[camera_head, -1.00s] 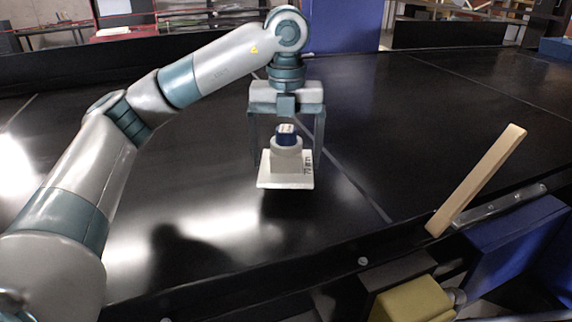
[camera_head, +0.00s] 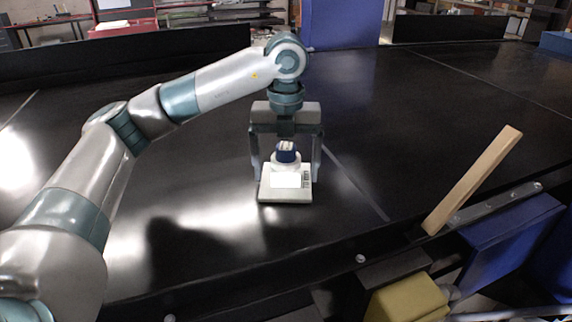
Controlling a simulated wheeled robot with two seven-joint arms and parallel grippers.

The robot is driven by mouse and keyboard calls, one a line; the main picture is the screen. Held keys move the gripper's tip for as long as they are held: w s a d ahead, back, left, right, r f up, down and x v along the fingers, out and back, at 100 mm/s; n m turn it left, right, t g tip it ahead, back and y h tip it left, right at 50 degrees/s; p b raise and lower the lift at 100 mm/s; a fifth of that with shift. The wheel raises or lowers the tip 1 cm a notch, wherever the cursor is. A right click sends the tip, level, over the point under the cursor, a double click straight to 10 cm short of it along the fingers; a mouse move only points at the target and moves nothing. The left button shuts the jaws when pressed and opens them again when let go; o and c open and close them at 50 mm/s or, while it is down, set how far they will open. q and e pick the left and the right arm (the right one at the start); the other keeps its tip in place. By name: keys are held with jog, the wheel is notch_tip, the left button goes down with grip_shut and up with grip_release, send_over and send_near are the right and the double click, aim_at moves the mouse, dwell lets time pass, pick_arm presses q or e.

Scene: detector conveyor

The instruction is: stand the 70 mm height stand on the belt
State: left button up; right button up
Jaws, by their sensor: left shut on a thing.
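The white height stand (camera_head: 285,194) has a square base plate, a round upper part and dark lettering on its right side. A small dark blue piece with a pale top (camera_head: 286,152) sits on its top. The stand is upright over the black belt (camera_head: 210,240), its base at or very close to the surface; I cannot tell whether it touches. My left gripper (camera_head: 286,175) reaches down from above, with one finger on each side of the stand, and is shut on it. My right gripper is not in view.
A tilted wooden bar (camera_head: 472,180) rises at the belt's right front edge, beside a metal rail (camera_head: 495,205). Blue boxes (camera_head: 505,240) and a yellow block (camera_head: 408,300) lie beyond that edge. The belt around the stand is clear.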

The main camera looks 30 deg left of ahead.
pick_arm(q)
jog(key=o, duration=0.8)
jog(key=shift+f, duration=0.15)
jog(key=o, duration=0.3)
jog(key=shift+r, duration=0.3)
